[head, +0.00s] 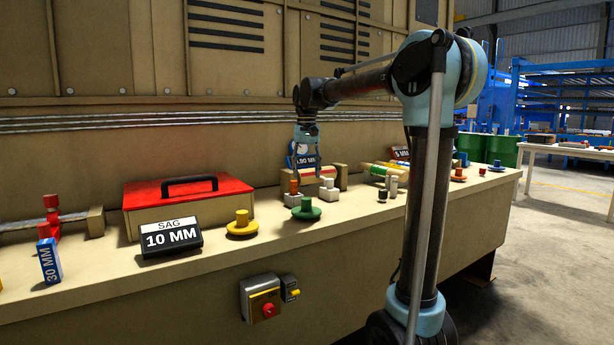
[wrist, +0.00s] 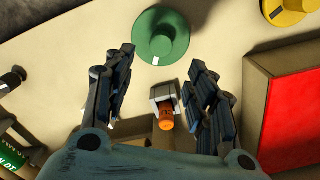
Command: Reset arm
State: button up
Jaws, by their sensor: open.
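My gripper (head: 305,172) hangs above the bench at the end of my bent arm. In the wrist view its two dark fingers (wrist: 163,62) are spread apart, with nothing clamped between them. An orange peg (head: 294,187) on a small pale block (head: 293,199) stands on the bench below the gripper. The orange peg (wrist: 166,118) shows between the fingers in the wrist view, with a gap on both sides. A green knobbed disc (head: 306,210) lies just in front of the block and shows beyond the fingertips (wrist: 160,38).
A red-lidded box (head: 187,205), a "SAG 10 MM" sign (head: 171,237) and a yellow knobbed disc (head: 242,226) are to the left. A blue "30 MM" block (head: 49,261) stands far left. Several coloured pieces lie to the right. A beige machine wall (head: 240,150) rises behind the bench (head: 200,290).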

jog(key=s+d+f, duration=0.5)
jog(key=s+d, duration=0.4)
jog(key=s+d+f+t, duration=0.1)
jog(key=s+d+f, duration=0.5)
jog(key=s+f, duration=0.5)
jog(key=s+d+f+t, duration=0.1)
jog(key=s+d+f, duration=0.6)
jog(key=s+f, duration=0.5)
jog(key=shift+f+m, duration=0.3)
jog(key=shift+f, duration=0.5)
jog(key=shift+w+f, duration=0.2)
jog(key=shift+w, duration=0.25)
